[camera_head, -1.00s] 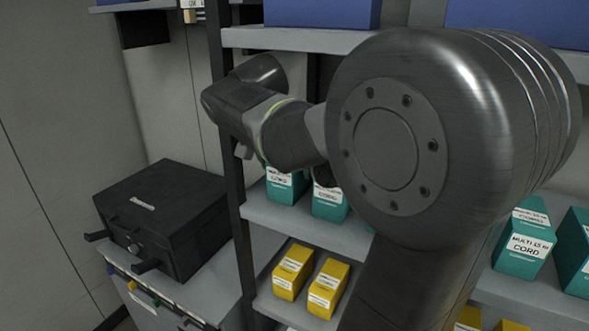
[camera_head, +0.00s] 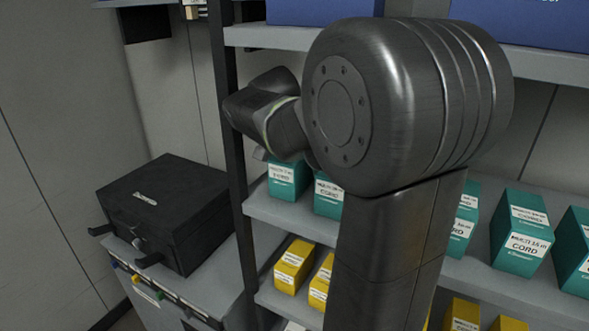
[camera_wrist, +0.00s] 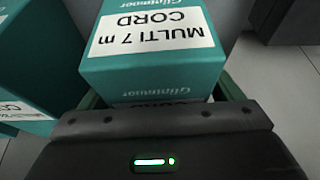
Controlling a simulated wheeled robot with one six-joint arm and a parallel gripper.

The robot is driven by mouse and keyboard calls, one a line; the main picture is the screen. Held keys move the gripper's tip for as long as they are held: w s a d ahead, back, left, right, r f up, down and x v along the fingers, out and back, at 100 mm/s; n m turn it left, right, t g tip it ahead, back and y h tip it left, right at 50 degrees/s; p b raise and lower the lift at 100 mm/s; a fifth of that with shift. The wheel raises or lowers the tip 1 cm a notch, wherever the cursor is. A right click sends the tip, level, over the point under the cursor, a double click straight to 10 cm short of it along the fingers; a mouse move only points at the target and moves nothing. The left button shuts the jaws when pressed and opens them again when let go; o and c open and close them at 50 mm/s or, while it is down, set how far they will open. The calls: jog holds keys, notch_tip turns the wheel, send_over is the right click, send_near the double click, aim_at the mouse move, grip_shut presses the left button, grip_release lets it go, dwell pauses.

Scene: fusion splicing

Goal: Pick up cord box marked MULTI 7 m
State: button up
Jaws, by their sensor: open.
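The teal cord box marked MULTI 7 m (camera_wrist: 150,45) fills the upper middle of the wrist view, its white label upside down. My gripper (camera_wrist: 161,98) is open, with its dark body across the bottom of that view. The fingers show only in part, at the left and right of the box's near end, and I cannot tell whether they touch it. In the head view my arm hides the fingers. Two teal boxes (camera_head: 286,181) show below my wrist there, but their labels are too small to tell which is the marked one.
Another teal box (camera_wrist: 30,75) stands close on the left in the wrist view. In the head view, more teal boxes (camera_head: 521,232) stand at right on the same shelf (camera_head: 290,219). Yellow boxes (camera_head: 293,266) are below, blue bins (camera_head: 318,10) above. A dark upright (camera_head: 228,130) and black case (camera_head: 165,212) are left.

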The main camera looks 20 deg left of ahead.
jog(key=shift+f, duration=0.15)
jog(key=c, duration=1.2)
jog(key=shift+r, duration=0.2)
